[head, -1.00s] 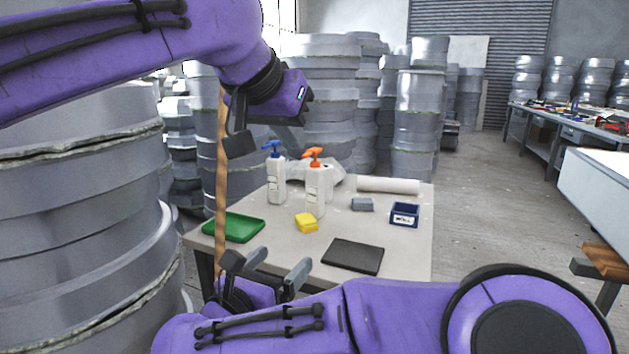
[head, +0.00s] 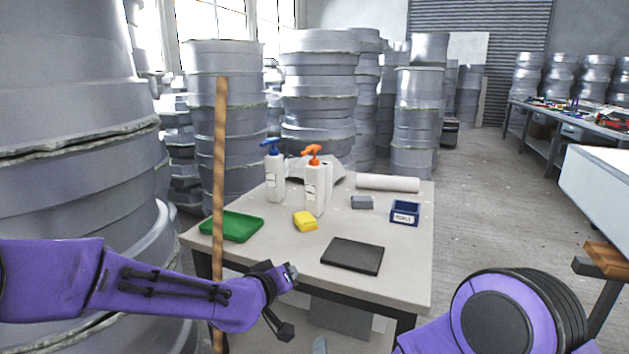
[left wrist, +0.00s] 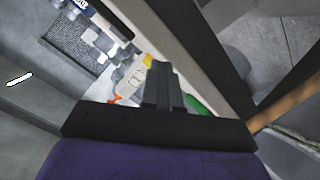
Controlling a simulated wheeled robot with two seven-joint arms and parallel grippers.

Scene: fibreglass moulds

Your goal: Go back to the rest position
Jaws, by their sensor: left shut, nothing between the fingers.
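My left gripper (head: 280,328) hangs low in front of the near left part of the work table (head: 408,270), below the tabletop's front edge in the head view. Its arm comes in from the left, passing the upright wooden pole. In the left wrist view its two dark fingers (left wrist: 163,75) are together, with nothing between them. My right arm shows only as a purple joint at the lower right of the head view. A small grey tip at the bottom edge may be one of its fingers; the rest of that gripper is out of frame.
The table bears a green tray (head: 231,227), yellow sponge (head: 305,222), black pad (head: 352,256), blue bin (head: 405,213), grey block (head: 362,202), white roll (head: 388,184) and pump bottles (head: 315,190). Mould stacks (head: 70,200) crowd the left. A wooden pole (head: 220,180) stands at the table's left.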

